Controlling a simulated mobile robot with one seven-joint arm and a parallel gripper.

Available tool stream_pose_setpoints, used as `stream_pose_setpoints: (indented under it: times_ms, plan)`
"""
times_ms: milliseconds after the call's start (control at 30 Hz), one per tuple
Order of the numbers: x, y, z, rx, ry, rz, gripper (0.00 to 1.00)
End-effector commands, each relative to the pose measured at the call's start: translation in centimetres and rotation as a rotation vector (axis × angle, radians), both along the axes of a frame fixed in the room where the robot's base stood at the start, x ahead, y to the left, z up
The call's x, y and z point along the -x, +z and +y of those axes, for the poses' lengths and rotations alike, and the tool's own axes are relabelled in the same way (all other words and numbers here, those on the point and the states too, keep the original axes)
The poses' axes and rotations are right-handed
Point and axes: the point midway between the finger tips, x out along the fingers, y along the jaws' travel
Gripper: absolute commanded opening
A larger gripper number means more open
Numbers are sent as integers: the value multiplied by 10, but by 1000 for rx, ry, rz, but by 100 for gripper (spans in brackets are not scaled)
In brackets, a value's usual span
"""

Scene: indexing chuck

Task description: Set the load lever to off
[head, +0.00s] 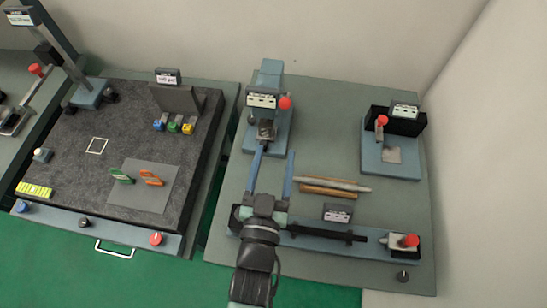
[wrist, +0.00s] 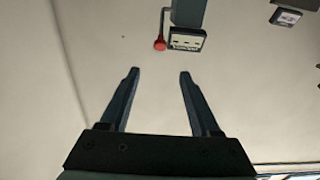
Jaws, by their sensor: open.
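Several red-knobbed levers are in view, and their small labels are too blurred for me to tell which one is the load lever. One red knob (head: 285,103) is beside the label plate on the blue-grey upright unit (head: 270,77) at the back of the right-hand board. In the wrist view a red ball on a thin rod (wrist: 160,43) hangs beside a label plate (wrist: 187,40), beyond my fingertips. My gripper (head: 278,149) is open and empty, its two blue fingers apart, in front of the upright unit. In the wrist view the fingers (wrist: 160,72) touch nothing.
Another red-knobbed lever (head: 382,121) is on the right-hand unit, and one (head: 410,240) is at the front right. Wooden rods (head: 333,186) lie right of my fingers. A dark board (head: 75,150) with coloured pieces stands left. Bare board lies between the upright and right-hand units.

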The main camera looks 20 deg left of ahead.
Motion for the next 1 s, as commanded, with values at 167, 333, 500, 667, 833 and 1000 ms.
stream_pose_setpoints:
  times_ms: [167,333,500,667,833,1000]
  plan:
    - [5,0,-1,0,0,-1,63]
    - [5,1,-1,0,0,-1,63]
    - [-5,12,-2,-4,-6,-21,38]
    - [-52,82,-12,-22,-40,-135,9]
    - [-95,210,-37,-49,-99,-318,0]
    - [-95,328,-69,-69,-157,-484,0]
